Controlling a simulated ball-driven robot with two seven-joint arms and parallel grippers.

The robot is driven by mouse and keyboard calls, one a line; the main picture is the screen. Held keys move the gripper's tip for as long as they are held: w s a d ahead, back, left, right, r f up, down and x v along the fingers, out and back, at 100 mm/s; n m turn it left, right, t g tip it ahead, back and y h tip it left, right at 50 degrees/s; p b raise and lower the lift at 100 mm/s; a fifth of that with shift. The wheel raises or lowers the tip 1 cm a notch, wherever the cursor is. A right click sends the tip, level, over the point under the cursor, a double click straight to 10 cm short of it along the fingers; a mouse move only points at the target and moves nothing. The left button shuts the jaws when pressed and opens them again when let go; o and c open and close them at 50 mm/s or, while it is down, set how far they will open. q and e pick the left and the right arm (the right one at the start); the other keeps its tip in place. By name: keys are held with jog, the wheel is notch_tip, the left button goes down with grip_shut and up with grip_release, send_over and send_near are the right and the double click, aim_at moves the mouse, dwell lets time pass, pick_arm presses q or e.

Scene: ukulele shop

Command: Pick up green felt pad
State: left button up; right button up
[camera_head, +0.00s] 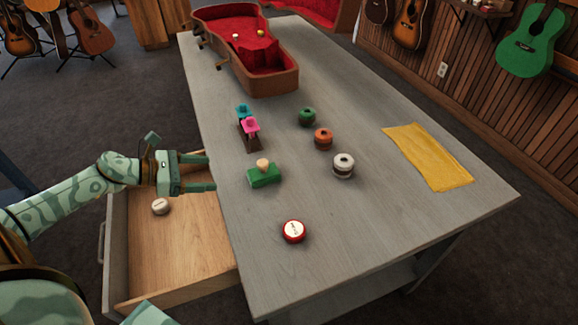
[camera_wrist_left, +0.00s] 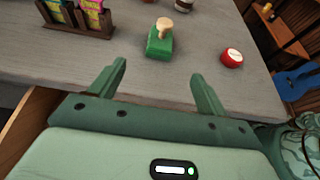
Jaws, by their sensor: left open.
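The green felt pad (camera_head: 264,180) lies on the grey table near its left edge, with a pale wooden knob on top. In the left wrist view the pad (camera_wrist_left: 159,47) sits ahead of the fingers, roughly centred between them. My left gripper (camera_head: 211,172) is open and empty at the table's left edge, just left of the pad and apart from it. Its two fingers also show in the left wrist view (camera_wrist_left: 160,72). My right gripper is not in view.
A rack with blue and pink items (camera_head: 249,130) stands behind the pad. A red-and-white round tin (camera_head: 294,231) lies in front. Green, orange and white spools (camera_head: 344,165) stand to the right. An open drawer (camera_head: 175,250) is below my left arm, holding a small white round item.

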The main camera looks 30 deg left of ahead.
pick_arm(q)
jog(key=b, duration=0.3)
send_near(260, 172)
jog(key=x, duration=0.5)
jog(key=shift+w+d+f, duration=0.1)
jog(key=shift+w+f, duration=0.05)
jog(key=x, duration=0.5)
jog(key=shift+w+d+f+b, duration=0.1)
jog(key=shift+w+d+b, duration=0.05)
jog(key=shift+d+b, duration=0.15)
jog(key=c, duration=1.1)
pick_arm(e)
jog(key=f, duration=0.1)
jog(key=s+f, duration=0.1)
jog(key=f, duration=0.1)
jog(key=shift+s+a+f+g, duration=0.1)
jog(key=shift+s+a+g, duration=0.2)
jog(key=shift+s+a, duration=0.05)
